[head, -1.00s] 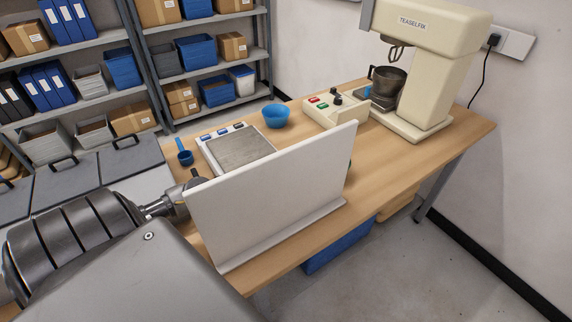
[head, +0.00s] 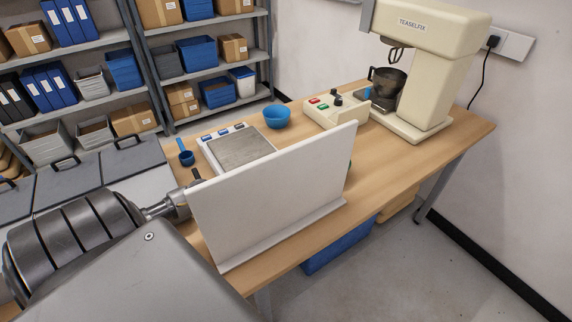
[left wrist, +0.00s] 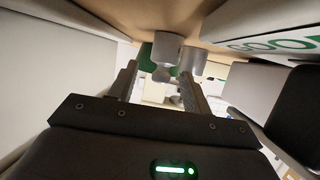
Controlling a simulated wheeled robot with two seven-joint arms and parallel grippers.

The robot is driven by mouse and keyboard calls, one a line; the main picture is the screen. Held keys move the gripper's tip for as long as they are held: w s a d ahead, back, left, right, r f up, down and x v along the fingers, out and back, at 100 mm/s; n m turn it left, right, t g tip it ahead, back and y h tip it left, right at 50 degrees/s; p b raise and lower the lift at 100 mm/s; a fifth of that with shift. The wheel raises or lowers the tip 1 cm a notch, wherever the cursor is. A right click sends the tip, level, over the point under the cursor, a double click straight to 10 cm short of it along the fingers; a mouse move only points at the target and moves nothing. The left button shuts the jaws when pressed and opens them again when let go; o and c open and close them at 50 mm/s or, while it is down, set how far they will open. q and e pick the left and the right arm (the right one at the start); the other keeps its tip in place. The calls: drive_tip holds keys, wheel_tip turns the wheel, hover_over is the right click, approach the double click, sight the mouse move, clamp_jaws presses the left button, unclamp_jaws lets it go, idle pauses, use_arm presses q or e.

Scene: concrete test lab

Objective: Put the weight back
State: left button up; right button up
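Grey cylindrical weights show in the left wrist view: one large (left wrist: 167,48) and one beside it (left wrist: 193,60), by the wooden table surface. A small silver part (left wrist: 162,74) shows between the fingertips; I cannot tell which weight it belongs to. A green thing (left wrist: 146,57) is just behind. My left gripper (left wrist: 160,80) has its fingers apart, with the weights just beyond the tips; I see no clear grip. In the head view the white upright panel (head: 275,195) hides the weights and most of the gripper. My right gripper is out of view.
Behind the panel are a scale (head: 240,150), a blue scoop (head: 186,157) and a blue bowl (head: 276,117). A control box (head: 335,112) and a cream mixer (head: 435,75) stand farther right. A panel with green lettering (left wrist: 275,43) is close on the wrist view's right.

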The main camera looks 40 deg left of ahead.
use_arm(q)
drive_tip(key=shift+s+d+f, duration=0.25)
drive_tip(key=shift+s+f, duration=0.15)
drive_tip(key=shift+f, duration=0.35)
drive_tip(key=shift+w+r, duration=0.2)
drive_tip(key=shift+r, duration=0.3)
drive_tip(key=v, duration=1.2)
drive_tip(key=shift+w+a+r, duration=0.2)
drive_tip(key=shift+a+r, duration=0.1)
drive_tip(key=shift+r, duration=0.1)
